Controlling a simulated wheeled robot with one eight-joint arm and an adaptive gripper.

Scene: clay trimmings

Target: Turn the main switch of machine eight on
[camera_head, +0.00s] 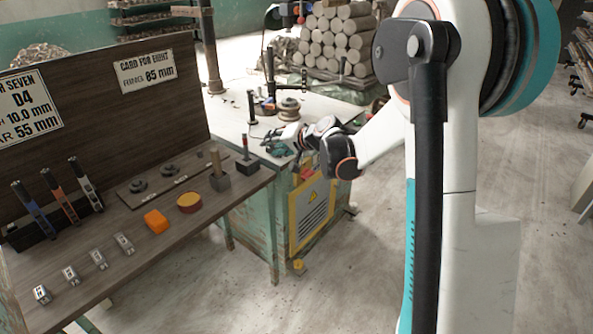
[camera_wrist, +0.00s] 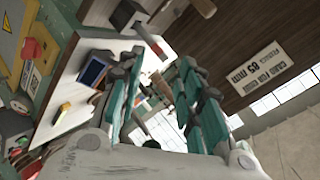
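A pale green machine (camera_head: 262,225) with a white top stands right of the wooden bench. I cannot read a number on it. A small red part (camera_head: 305,173) shows above its yellow-framed front panel (camera_head: 311,215), partly hidden by my arm. In the wrist view a round red knob (camera_wrist: 29,48) sits near the yellow panel (camera_wrist: 8,42) at the upper left; I cannot tell whether it is the main switch or how it is set. My gripper (camera_head: 279,143) is over the machine's near edge. Its teal fingers (camera_wrist: 160,68) are apart, with nothing seen held between them.
A card (camera_head: 147,71) reads "card for eight", 85 mm. Upright posts stand on the machine top. The floor (camera_head: 350,270) in front is clear.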

